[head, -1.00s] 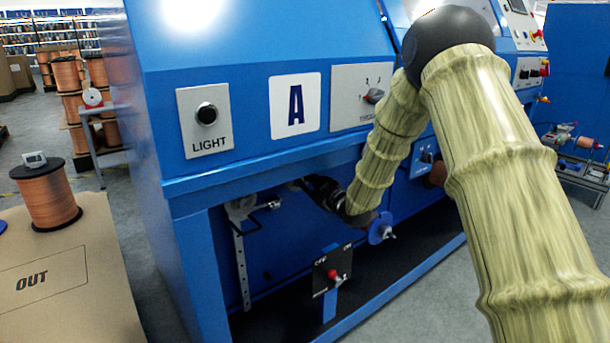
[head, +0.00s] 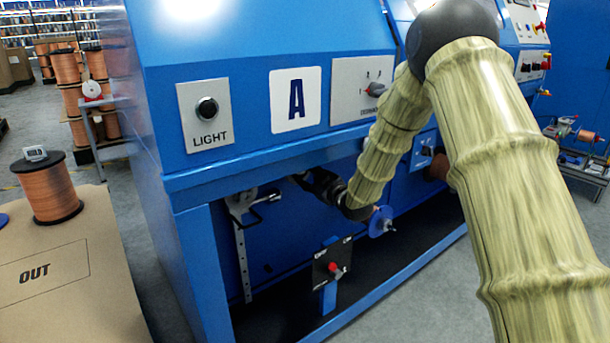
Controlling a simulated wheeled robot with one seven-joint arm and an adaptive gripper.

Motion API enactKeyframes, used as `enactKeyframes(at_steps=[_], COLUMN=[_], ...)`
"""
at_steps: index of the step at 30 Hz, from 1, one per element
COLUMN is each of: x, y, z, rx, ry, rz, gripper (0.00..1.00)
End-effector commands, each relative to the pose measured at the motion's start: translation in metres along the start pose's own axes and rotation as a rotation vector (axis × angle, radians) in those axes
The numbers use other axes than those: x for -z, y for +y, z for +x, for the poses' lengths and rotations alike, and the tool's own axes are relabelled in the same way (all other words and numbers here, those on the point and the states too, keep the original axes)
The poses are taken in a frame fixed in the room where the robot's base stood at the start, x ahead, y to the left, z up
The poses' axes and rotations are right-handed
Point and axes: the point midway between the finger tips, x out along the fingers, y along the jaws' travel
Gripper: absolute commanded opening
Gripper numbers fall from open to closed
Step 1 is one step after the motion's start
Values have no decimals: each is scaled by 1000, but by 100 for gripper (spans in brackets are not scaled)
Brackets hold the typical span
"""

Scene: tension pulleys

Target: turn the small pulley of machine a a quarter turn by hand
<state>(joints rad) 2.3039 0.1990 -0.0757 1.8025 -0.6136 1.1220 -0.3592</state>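Machine A (head: 300,155) is the blue cabinet with the "A" plate (head: 296,100). In its open lower bay a small grey wheel-like part, seemingly the small pulley (head: 241,203), sits atop an upright perforated bar (head: 243,262). A dark-ended lever or arm (head: 266,198) sticks out to its right. My gripper (head: 298,181) is dark and small, under the cabinet's lower edge, pointing left. It is to the right of the pulley and a little higher, seemingly apart from it. Its fingers are too small and dark to tell their opening.
The cabinet's lower edge (head: 330,150) runs just above my gripper. A switch box with a red knob (head: 334,268) stands below. A blue disc (head: 380,221) is right of my wrist. A copper spool (head: 48,190) stands on a cardboard-coloured "OUT" surface (head: 90,255) at left.

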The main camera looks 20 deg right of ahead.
Motion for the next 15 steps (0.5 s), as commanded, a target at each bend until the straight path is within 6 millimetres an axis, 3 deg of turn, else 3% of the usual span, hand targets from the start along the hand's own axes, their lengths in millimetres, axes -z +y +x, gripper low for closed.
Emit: enactKeyframes(at_steps=[5, 15], x=[0, 0], y=[0, 0], z=[-19, -80], rx=[0, 1], ry=[-1, -1], rz=[1, 2], gripper=[38, 38])
